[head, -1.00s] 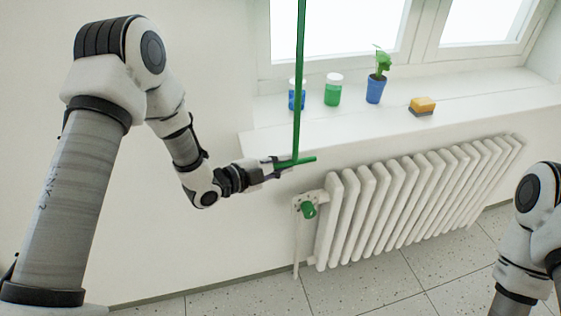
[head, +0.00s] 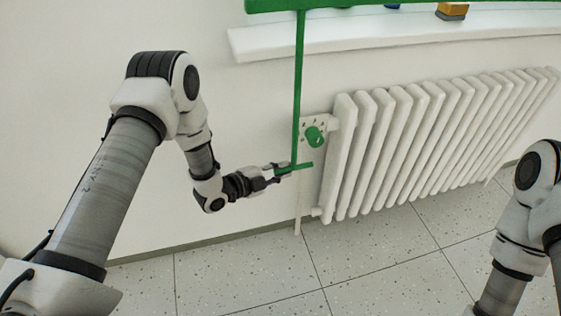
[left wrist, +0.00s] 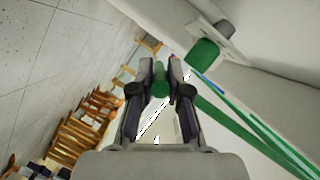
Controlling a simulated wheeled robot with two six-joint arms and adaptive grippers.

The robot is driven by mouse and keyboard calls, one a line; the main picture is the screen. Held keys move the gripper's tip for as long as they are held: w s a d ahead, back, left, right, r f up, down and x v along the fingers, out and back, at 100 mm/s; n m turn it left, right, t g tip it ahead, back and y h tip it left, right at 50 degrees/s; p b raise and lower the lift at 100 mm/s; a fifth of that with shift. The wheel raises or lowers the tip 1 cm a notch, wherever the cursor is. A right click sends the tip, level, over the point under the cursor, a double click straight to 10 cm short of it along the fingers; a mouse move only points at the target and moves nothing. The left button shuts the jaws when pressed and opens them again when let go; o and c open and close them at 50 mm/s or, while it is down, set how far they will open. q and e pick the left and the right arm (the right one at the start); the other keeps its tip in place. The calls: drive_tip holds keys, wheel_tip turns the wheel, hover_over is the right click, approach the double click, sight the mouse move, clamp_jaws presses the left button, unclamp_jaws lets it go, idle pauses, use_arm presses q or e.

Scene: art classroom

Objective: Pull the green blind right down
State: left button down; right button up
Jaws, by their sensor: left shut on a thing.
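The lower edge of the green blind (head: 400,5) shows at the top of the head view, in front of the window sill. A green pull strap (head: 299,80) hangs from it to a short green crossbar handle (head: 304,166). My left gripper (head: 279,171) is shut on this handle, low beside the radiator's left end. In the left wrist view the handle (left wrist: 160,88) sits between the two fingers (left wrist: 161,92), and the strap (left wrist: 235,128) runs off to the lower right. My right gripper is out of view; only part of my right arm shows.
A white radiator (head: 400,150) stands just right of the handle, with a green valve knob (head: 315,136) close above it. The white sill (head: 300,45) holds a yellow sponge (head: 452,10). The speckled floor (head: 380,250) below is clear.

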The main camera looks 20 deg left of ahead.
use_arm(q)
wheel_tip(320, 180, down, 5)
drive_tip(key=shift+s+d+f+b, duration=0.1)
drive_tip(key=shift+d+b, duration=0.05)
drive_tip(key=shift+b, duration=0.9)
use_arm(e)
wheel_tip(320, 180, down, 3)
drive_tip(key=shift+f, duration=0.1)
use_arm(q)
drive_tip(key=c, duration=1.1)
unclamp_jaws()
drive_tip(key=shift+f, duration=0.1)
drive_tip(key=shift+c, duration=0.2)
drive_tip(key=shift+d, duration=0.15)
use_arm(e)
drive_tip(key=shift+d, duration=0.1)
